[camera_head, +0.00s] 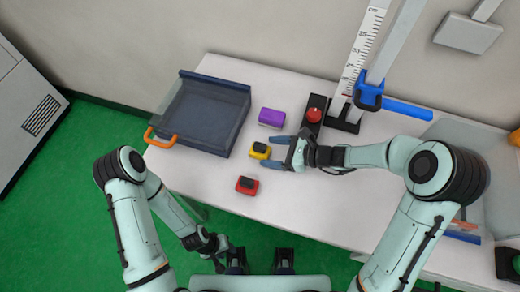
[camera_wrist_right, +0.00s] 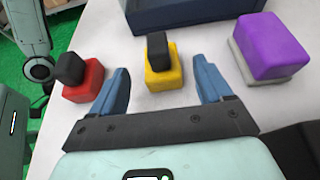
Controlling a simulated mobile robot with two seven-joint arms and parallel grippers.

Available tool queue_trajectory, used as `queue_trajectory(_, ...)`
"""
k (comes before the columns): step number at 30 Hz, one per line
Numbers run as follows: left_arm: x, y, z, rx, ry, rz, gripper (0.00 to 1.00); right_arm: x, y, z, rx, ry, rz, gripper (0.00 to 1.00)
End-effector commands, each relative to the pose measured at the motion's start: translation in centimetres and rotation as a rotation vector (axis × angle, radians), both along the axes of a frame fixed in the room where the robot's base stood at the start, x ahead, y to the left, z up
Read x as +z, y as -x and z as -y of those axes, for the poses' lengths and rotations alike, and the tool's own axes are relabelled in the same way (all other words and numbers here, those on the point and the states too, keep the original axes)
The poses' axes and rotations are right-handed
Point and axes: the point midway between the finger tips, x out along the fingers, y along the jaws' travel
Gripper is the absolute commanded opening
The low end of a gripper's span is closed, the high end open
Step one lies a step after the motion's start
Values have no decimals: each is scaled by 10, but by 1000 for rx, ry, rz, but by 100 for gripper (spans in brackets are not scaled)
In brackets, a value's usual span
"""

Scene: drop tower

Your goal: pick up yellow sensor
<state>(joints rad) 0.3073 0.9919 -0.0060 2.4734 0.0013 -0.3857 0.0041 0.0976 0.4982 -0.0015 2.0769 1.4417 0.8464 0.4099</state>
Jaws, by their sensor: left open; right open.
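The yellow sensor (camera_head: 259,151), a small block with a black top, sits upright on the white table (camera_head: 300,215). My right gripper (camera_head: 272,152) is open just to its right, with its blue fingers pointing at it. In the right wrist view the yellow sensor (camera_wrist_right: 165,78) stands just beyond and between the open fingertips (camera_wrist_right: 163,75); neither finger clearly touches it.
A red block with a black top (camera_head: 247,185) is in front of the yellow sensor, and a purple block (camera_head: 271,117) behind it. A dark tray with an orange handle (camera_head: 205,110) is at left. A red button (camera_head: 314,114) and a ruler tower (camera_head: 362,50) stand at back. The front middle is clear.

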Motion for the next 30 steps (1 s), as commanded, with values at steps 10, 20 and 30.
queue_trajectory(10, 2, -1, 0, -1, 0, 1, 42, -19, -14, -40, 3, -1, -1, 79)
queue_trajectory(20, 2, -1, 0, -1, 0, 1, 42, -19, -15, -42, 1, -1, 0, 56)
queue_trajectory(30, 2, -1, 0, -1, 0, 1, 42, -19, -15, -41, 1, -1, 1, 19)
